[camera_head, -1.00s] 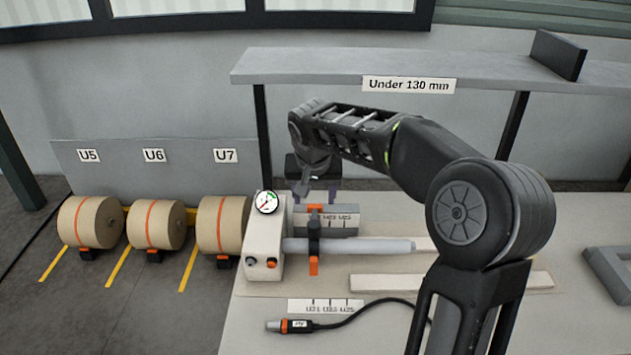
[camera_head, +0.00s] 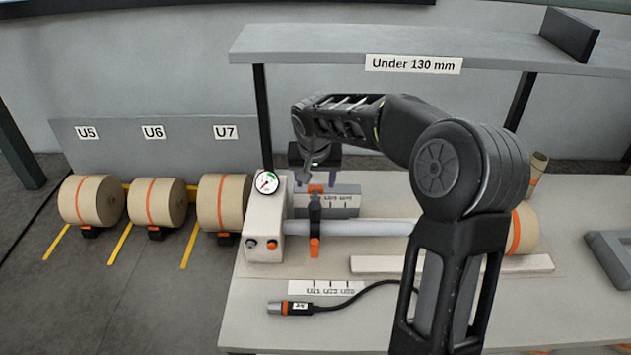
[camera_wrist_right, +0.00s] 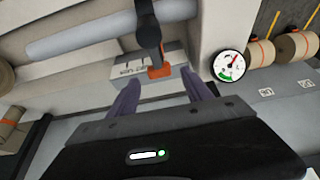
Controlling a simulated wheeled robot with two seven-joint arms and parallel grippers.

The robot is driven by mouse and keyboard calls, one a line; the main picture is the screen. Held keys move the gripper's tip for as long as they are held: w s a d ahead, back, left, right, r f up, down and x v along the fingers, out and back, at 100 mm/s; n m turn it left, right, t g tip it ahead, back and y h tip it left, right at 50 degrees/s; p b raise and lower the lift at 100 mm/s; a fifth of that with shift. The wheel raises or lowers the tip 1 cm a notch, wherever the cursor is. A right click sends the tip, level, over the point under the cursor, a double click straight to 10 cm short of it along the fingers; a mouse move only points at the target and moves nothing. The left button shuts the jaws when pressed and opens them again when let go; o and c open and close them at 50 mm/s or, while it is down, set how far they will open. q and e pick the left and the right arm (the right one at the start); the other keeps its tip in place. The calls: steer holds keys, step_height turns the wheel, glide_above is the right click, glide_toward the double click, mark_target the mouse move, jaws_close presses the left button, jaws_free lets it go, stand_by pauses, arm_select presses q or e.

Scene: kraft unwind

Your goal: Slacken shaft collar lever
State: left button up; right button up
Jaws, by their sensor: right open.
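The shaft collar (camera_head: 314,212) is a black ring on the pale grey shaft (camera_head: 360,228), close to the white housing. Orange parts show above it and at its lower front (camera_head: 314,248); I cannot tell which is the lever. In the right wrist view the black collar (camera_wrist_right: 149,30) ends in an orange piece (camera_wrist_right: 159,71). My right gripper (camera_head: 317,181) is open and points down just behind the collar. In the wrist view its two fingers (camera_wrist_right: 161,92) stand either side of the orange piece, apparently not touching it. My left gripper is out of view.
The white housing (camera_head: 262,220) carries a dial gauge (camera_head: 267,182) and knobs. A grey block (camera_head: 345,198) lies behind the shaft. A shelf (camera_head: 440,50) spans above. A cable with a plug (camera_head: 290,308) lies in front. A kraft roll (camera_head: 524,230) is partly behind my arm.

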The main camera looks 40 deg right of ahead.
steer(key=shift+x, duration=1.45)
steer(key=shift+c, duration=0.6)
jaws_close()
